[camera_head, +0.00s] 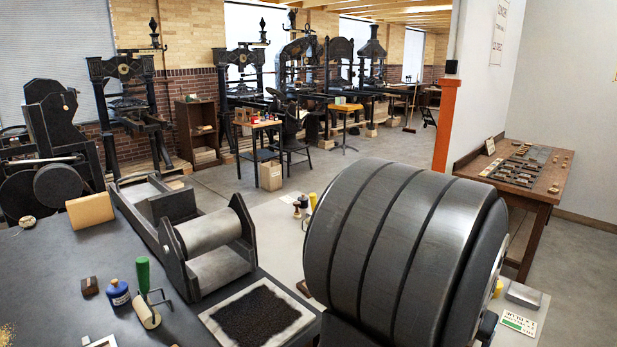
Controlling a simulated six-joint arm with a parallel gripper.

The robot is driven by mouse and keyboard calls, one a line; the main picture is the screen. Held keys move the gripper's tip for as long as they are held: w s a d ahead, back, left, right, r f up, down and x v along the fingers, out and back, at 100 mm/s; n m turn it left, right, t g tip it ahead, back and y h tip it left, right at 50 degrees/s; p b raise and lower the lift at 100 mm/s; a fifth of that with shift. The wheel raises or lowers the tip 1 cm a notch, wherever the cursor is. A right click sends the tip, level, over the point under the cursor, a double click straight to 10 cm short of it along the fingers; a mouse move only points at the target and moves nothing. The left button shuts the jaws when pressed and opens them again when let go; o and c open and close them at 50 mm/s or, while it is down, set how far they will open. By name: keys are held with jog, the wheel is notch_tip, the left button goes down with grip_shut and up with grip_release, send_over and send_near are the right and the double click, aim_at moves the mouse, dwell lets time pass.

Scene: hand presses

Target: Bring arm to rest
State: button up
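My gripper is not in view. A large dark banded cylinder, which looks like a link of my arm, fills the right foreground and hides part of the tables behind it. Whether anything is held cannot be seen. On the dark table (60,265) stand a small press with a grey roller (207,231), a roller with a green handle (143,273) and a blue bottle (118,292).
A tan block (90,212), a small dark block (89,286) and a black patch on a white sheet (256,315) lie on the dark table. A printed card (519,324) lies at lower right. A wooden table (465,163) with type stands right. Open floor (225,182) lies beyond.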

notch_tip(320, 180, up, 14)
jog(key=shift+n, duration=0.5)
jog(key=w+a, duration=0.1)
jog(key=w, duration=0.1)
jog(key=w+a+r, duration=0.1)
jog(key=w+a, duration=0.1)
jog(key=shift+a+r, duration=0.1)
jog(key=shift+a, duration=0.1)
